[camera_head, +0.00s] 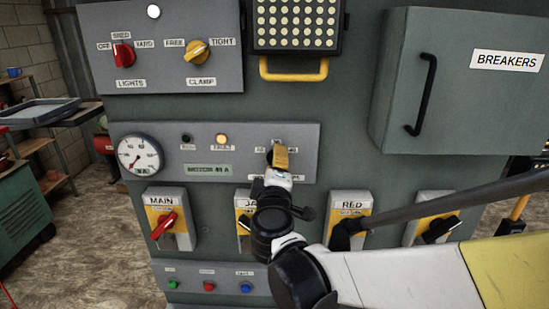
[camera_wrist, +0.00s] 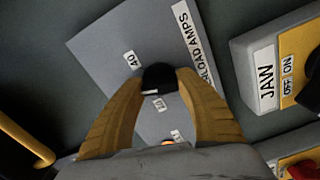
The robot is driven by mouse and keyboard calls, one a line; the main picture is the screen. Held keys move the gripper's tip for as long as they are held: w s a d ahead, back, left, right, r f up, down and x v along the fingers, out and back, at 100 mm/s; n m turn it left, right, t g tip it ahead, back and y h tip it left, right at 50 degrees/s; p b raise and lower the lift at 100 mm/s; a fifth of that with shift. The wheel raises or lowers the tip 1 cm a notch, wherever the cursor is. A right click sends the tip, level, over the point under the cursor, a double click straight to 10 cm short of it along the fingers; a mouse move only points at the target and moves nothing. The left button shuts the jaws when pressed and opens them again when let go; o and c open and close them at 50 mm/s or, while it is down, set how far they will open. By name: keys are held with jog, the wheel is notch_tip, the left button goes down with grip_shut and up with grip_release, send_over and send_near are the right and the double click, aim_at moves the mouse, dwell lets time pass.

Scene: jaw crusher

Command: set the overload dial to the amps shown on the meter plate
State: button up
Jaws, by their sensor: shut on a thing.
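The overload dial (camera_wrist: 157,76) is a black knob in the wrist view, with a pale mark on its near side. My gripper (camera_wrist: 160,82) is shut on it, one yellow finger on each side. A label reading 40 (camera_wrist: 131,60) sits beside the dial; other number labels are too small or covered to read surely. In the head view my gripper (camera_head: 280,158) is at the right part of the grey meter panel and hides the dial. The meter plate (camera_head: 208,169) reads MOTOR and a number in A that is too blurred to read. A round white gauge (camera_head: 140,155) is at its left.
An amber lamp (camera_head: 222,140) is lit above the plate. Below are the MAIN switch (camera_head: 165,222), the partly hidden JAW switch (camera_wrist: 265,72) and the RED switch (camera_head: 350,207). A yellow handle (camera_head: 293,69) juts out above my gripper. The BREAKERS box (camera_head: 465,95) is at right.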

jog(key=m+b, duration=0.1)
jog(key=m, duration=0.3)
jog(key=shift+m, duration=0.3)
jog(key=shift+r+m+b, duration=0.1)
jog(key=shift+m+b, duration=0.25)
jog(key=shift+m, duration=1.65)
jog(key=o, duration=1.2)
jog(key=s, duration=1.2)
jog(key=shift+a, duration=0.15)
